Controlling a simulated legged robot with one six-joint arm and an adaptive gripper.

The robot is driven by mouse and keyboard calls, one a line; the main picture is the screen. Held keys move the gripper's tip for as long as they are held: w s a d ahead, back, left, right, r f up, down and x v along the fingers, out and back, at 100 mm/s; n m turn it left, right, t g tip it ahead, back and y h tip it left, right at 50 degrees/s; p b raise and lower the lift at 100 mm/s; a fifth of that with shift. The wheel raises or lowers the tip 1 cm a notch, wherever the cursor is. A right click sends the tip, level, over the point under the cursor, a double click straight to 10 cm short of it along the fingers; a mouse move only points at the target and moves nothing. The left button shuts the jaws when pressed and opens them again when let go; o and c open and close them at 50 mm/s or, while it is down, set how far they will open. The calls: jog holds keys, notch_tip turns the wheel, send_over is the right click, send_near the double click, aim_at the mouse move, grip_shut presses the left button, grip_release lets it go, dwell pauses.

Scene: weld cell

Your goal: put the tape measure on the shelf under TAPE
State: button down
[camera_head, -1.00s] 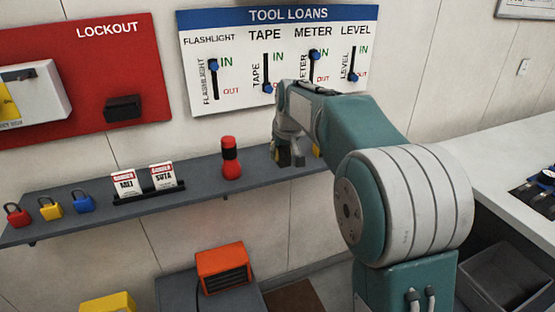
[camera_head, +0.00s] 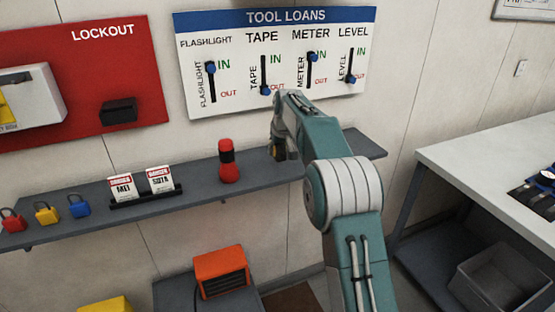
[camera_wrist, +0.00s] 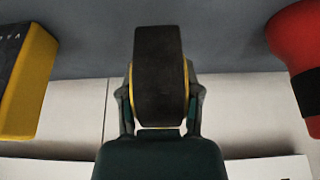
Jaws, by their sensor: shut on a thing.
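The tape measure (camera_wrist: 158,75), dark with yellow edges, is held between the two fingers of my gripper (camera_wrist: 160,112) in the wrist view. In the head view my gripper (camera_head: 284,152) is at the grey shelf (camera_head: 200,178), below the TAPE heading and right of the red flashlight (camera_head: 229,163). The tape measure is mostly hidden there by my gripper. I cannot tell whether it touches the shelf. The TAPE slider (camera_head: 265,90) on the TOOL LOANS board (camera_head: 230,105) is down by OUT.
In the wrist view the flashlight (camera_wrist: 300,55) is to the right and a yellow-and-black device (camera_wrist: 28,85) to the left, both apart from the tape measure. Padlocks (camera_head: 46,213) and danger tags (camera_head: 122,187) occupy the shelf's left part. A white-topped bench (camera_head: 470,155) stands right.

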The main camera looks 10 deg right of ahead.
aim_at(277, 166)
jog(key=shift+w+d+f, duration=0.1)
jog(key=shift+w+f, duration=0.35)
jog(key=shift+f, duration=0.05)
jog(key=shift+w+f, duration=0.2)
jog(key=shift+f, duration=1.55)
jog(key=shift+c, duration=1.5)
grip_release()
jog(key=shift+f, duration=0.1)
